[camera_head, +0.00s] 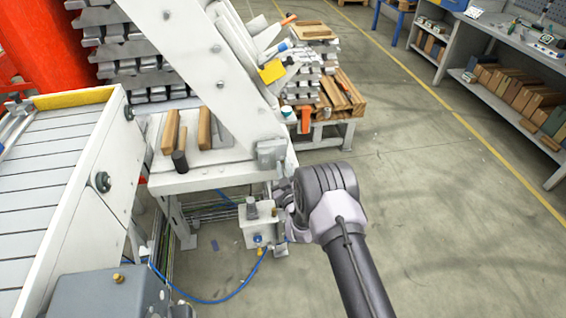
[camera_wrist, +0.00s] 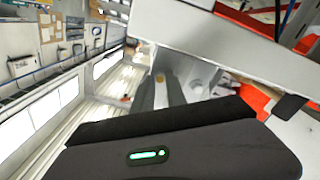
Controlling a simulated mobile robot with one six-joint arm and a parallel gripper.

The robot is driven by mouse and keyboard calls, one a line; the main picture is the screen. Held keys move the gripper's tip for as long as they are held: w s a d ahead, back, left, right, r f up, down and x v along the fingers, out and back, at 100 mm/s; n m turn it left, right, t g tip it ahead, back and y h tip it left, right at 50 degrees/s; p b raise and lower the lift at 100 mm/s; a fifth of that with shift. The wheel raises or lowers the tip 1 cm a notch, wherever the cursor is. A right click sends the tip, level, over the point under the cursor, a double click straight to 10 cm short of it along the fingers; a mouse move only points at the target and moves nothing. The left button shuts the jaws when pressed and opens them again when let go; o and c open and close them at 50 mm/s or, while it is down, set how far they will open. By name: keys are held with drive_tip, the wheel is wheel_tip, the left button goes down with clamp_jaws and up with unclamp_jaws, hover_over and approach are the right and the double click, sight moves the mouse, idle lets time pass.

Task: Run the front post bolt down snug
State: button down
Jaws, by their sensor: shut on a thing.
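The white slanted post (camera_head: 205,60) rises from a white table. A grey bracket (camera_head: 271,154) sits at the post's lower front end. My gripper (camera_head: 279,196) is low beside the table's front right corner, just below that bracket. In the wrist view, my gripper's dark fingers (camera_wrist: 161,92) are close together against a pale surface. They are shut on a small part; a brownish round spot (camera_wrist: 160,78) shows by the fingertips. I cannot make out the front post bolt clearly, nor how far in it sits; my wrist hides much of it.
A white box with a knob (camera_head: 261,226) and a blue hose stands below my gripper. A slatted conveyor (camera_head: 50,160) is at left. Ingot stacks (camera_head: 135,50) and wooden pallets (camera_head: 342,92) stand behind. Shelves (camera_head: 500,85) are at right. The floor right of my arm is clear.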

drive_tip(key=c, duration=1.6)
unclamp_jaws()
drive_tip(key=shift+s, duration=0.1)
drive_tip(key=shift+p+v, duration=0.8)
drive_tip(key=shift+v, duration=1.6)
